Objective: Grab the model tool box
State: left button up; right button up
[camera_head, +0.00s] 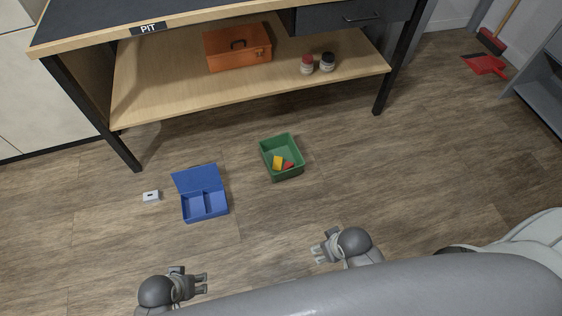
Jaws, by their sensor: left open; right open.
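An orange tool box (238,47) with a dark handle on top sits on the lower shelf of the workbench. On the floor, a blue box (203,205) stands with its lid raised and shows empty compartments. I cannot tell from the view which of these boxes is the model tool box. My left gripper (203,284) is open and empty, low in the picture, apart from the blue box. My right gripper (317,253) is open and empty, below and right of the blue box, apart from every box.
A green bin (268,156) holding small yellow and red pieces stands on the floor. A small white item (151,196) lies left of the blue box. Two jars (307,64) stand on the shelf (160,92). Bench legs flank it.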

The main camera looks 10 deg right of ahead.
aim_at(153, 196)
jog(key=u, duration=1)
jog(key=i+j, duration=0.1)
jog(key=i+z, duration=0.05)
jog(key=i, duration=0.05)
